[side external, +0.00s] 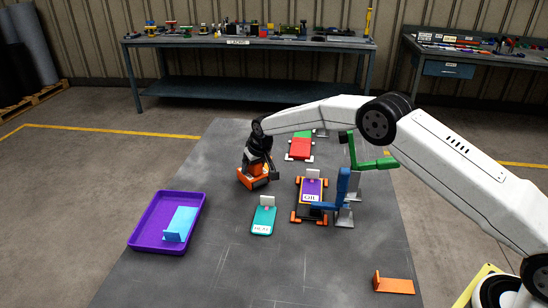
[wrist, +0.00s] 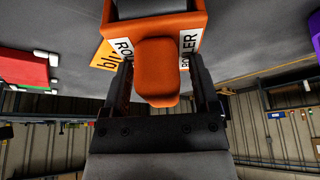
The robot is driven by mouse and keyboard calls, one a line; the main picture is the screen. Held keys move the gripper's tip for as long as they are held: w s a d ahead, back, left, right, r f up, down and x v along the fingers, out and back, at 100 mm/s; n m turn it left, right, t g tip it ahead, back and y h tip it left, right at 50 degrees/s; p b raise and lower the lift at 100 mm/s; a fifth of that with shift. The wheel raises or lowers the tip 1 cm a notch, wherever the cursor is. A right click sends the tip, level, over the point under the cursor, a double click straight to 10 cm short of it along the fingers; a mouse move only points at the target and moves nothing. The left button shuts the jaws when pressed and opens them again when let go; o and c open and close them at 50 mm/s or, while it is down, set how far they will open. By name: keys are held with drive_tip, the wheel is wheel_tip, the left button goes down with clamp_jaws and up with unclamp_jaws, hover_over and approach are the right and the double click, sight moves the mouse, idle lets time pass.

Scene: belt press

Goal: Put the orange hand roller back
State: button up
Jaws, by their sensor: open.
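The orange hand roller's handle (wrist: 157,75) shows in the wrist view between the two open fingers of my gripper (wrist: 160,88). Its roller end is not clearly visible. Behind the handle is an orange holder (wrist: 170,22) with white labels reading "ROLLER", standing on the grey table. Whether the roller rests fully in the holder, I cannot tell. In the side view, my gripper (side external: 262,166) is low over the orange holder (side external: 248,181), which it partly hides.
A purple tray (side external: 138,241) with a light-blue angled piece stands at left. A teal plate (side external: 264,221), an orange-cornered press (side external: 297,215), a blue clamp (side external: 343,190) and a green clamp (side external: 378,164) are to the right. A red-and-green block (side external: 300,149) is behind. The front table is mostly clear.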

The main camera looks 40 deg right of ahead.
drive_tip(key=shift+s+r, duration=0.1)
drive_tip(key=shift+r, duration=0.75)
drive_tip(key=v, duration=1.1)
drive_tip(key=shift+r, duration=0.2)
drive_tip(key=shift+s, duration=0.1)
drive_tip(key=s+d+f+g, duration=0.1)
drive_tip(key=s+d+f, duration=0.1)
drive_tip(key=s, duration=1.5)
drive_tip(key=s+d+f, duration=0.2)
drive_tip(key=s+d, duration=0.1)
drive_tip(key=s, duration=1.5)
drive_tip(key=shift+s+d+g, duration=0.15)
drive_tip(key=shift+s+g, duration=0.2)
drive_tip(key=shift+g, duration=0.05)
